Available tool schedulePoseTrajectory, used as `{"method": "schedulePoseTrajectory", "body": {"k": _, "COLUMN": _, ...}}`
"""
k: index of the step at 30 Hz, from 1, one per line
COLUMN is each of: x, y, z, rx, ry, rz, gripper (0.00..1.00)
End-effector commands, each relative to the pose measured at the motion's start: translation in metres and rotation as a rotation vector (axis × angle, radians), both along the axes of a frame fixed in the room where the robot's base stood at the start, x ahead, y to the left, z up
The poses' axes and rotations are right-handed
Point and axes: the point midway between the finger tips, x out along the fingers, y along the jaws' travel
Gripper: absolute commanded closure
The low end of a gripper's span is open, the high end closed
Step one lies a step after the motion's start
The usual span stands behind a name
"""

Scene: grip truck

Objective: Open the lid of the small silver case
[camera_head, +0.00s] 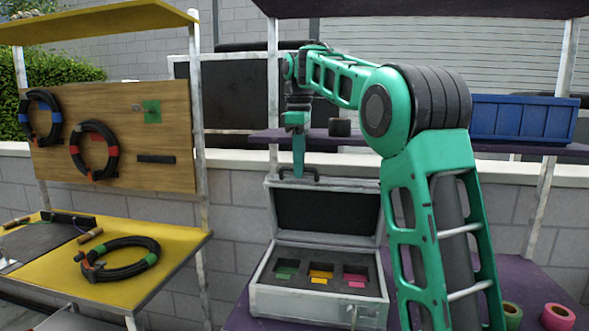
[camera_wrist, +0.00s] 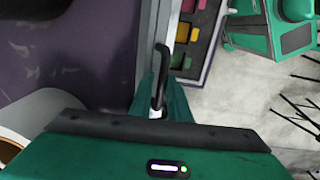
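The small silver case (camera_head: 318,302) sits on the purple table, with its lid (camera_head: 327,186) standing up at the back, near upright. Dark foam inside holds green, yellow and pink pieces. My gripper (camera_head: 298,160) points down at the lid's top edge, by the black handle (camera_head: 313,174). In the wrist view the handle (camera_wrist: 159,80) lies between my green fingers (camera_wrist: 168,84), which look closed on it. The exact contact is partly hidden. The coloured pieces also show at the top of the wrist view.
A purple shelf (camera_head: 350,141) with a blue bin (camera_head: 522,118) is behind the case. Tape rolls (camera_head: 557,317) lie at the right. A yellow table (camera_head: 185,239) with a cable coil (camera_head: 120,260) stands left.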

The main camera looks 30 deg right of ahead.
Motion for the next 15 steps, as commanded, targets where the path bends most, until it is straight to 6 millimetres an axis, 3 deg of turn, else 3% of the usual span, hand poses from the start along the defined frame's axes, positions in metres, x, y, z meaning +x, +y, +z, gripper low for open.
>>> {"method": "schedulePoseTrajectory", "body": {"k": 9, "x": 0.002, "y": 0.001, "z": 0.047, "rx": -0.003, "ry": -0.020, "rz": 0.000, "gripper": 0.71}}
{"method": "schedulePoseTrajectory", "body": {"k": 15, "x": 0.002, "y": 0.003, "z": 0.067, "rx": -0.003, "ry": -0.019, "rz": 0.002, "gripper": 0.71}}
